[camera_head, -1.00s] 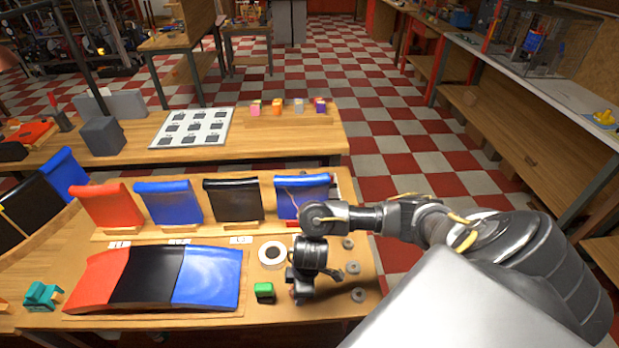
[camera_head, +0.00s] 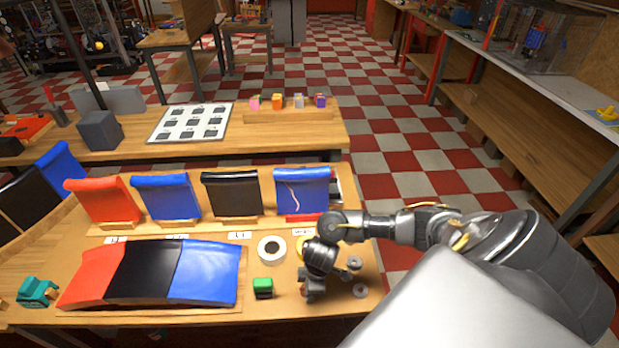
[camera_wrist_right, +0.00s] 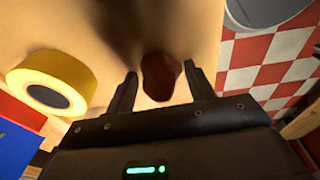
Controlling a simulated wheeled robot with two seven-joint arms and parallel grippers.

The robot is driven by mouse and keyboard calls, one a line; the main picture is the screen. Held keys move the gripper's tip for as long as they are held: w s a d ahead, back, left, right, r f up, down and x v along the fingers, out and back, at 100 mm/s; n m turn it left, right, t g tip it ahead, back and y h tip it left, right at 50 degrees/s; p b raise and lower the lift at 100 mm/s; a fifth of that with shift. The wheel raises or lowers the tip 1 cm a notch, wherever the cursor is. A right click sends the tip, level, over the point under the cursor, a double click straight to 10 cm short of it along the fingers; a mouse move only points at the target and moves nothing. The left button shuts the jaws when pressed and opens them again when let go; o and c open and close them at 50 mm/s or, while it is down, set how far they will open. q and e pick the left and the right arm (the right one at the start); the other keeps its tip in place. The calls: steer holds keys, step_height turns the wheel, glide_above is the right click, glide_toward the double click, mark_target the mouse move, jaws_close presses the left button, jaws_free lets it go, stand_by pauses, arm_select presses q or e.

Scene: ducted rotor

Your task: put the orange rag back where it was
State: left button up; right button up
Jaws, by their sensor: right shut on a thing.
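My right gripper (camera_head: 306,292) is low over the front right of the near table in the head view, pointing down. In the head view the gripper mostly hides the lump. No other orange rag is clear in view. My left gripper is not in view.
Upright panels, including a blue one (camera_head: 302,190), stand behind. The table's right edge is close.

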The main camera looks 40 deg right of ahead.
steer(key=o, duration=0.6)
steer(key=shift+f, duration=0.15)
steer(key=shift+c, duration=0.2)
steer(key=o, duration=0.4)
steer(key=shift+o, duration=0.2)
step_height(320, 180, up, 12)
steer(key=s+d+p, duration=0.1)
steer(key=p, duration=0.2)
steer(key=shift+s+p, duration=0.25)
steer(key=shift+p, duration=0.1)
